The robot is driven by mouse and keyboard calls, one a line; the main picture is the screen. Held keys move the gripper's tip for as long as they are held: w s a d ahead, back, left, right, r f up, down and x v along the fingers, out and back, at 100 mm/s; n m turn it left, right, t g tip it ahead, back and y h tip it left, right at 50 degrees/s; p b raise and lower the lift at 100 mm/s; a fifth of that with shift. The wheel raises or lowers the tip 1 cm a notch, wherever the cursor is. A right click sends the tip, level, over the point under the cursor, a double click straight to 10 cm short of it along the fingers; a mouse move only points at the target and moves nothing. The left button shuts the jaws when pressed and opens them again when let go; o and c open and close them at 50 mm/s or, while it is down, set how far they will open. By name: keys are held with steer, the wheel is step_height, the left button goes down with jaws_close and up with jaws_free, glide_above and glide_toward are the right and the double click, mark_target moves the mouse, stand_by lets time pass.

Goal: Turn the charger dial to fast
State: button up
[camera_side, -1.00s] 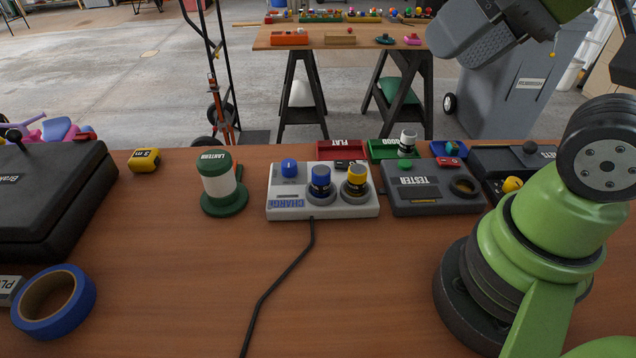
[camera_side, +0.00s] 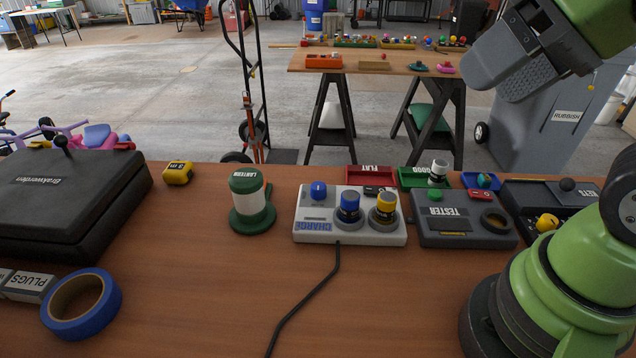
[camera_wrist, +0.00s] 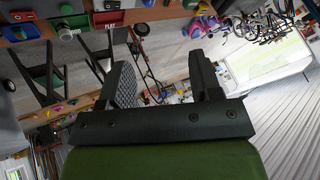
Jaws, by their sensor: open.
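The charger (camera_side: 350,228) is a light grey box labelled CHARGE on the wooden bench in the side view. Its small blue dial (camera_side: 318,190) stands at the back left of its top; I cannot read its setting. A blue-topped battery (camera_side: 348,206) and a yellow-topped battery (camera_side: 386,204) stand upright in round bays beside it. A black cable runs from the charger's front. My gripper (camera_side: 530,60) is high at the upper right, well above and apart from the charger. In the wrist view my gripper (camera_wrist: 165,80) has its fingers spread, with nothing between them.
A grey tester (camera_side: 460,232) stands close right of the charger, with red (camera_side: 358,174) and green trays behind. A green-and-white lantern (camera_side: 250,203) stands to its left. Blue tape (camera_side: 82,303) and a black case (camera_side: 60,200) are farther left.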

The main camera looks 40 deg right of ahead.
steer(key=w+n+g, duration=0.2)
steer(key=w+n, duration=0.2)
steer(key=w, duration=0.5)
steer(key=n+g+h, duration=0.2)
steer(key=n+g, duration=0.4)
steer(key=n, duration=0.5)
glide_above(319, 185)
step_height(319, 185, down, 18)
step_height(319, 185, down, 10)
steer(key=shift+f, duration=0.1)
steer(key=c, duration=0.9)
